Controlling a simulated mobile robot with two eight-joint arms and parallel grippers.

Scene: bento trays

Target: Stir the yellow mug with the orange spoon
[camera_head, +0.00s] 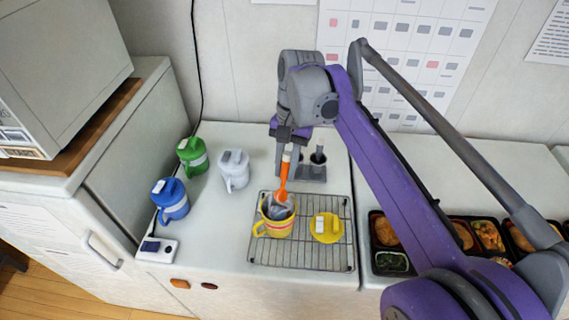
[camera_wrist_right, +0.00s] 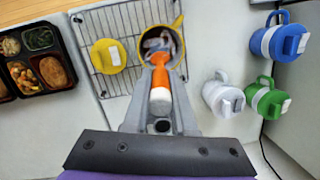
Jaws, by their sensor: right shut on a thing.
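The yellow mug (camera_head: 275,230) stands upright on a wire rack with its lid off and grey, dark content showing inside. It also shows in the wrist view (camera_wrist_right: 178,52). My right gripper (camera_head: 290,150) is above the mug, shut on the orange spoon (camera_head: 284,176), which has a white band near the top. In the wrist view the spoon (camera_wrist_right: 161,85) points at the mug's opening. Its lower end is over the mouth of the mug; I cannot tell whether it dips inside. A yellow lid (camera_head: 328,228) lies on the rack right of the mug. My left gripper is not in view.
The wire rack (camera_head: 302,266) lies near the counter's front edge. White (camera_head: 234,170), green (camera_head: 192,155) and blue (camera_head: 171,200) lidded mugs stand left. A grey holder (camera_head: 312,174) stands behind the rack. Bento trays (camera_head: 390,262) lie right. A small white device (camera_head: 157,250) sits front left.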

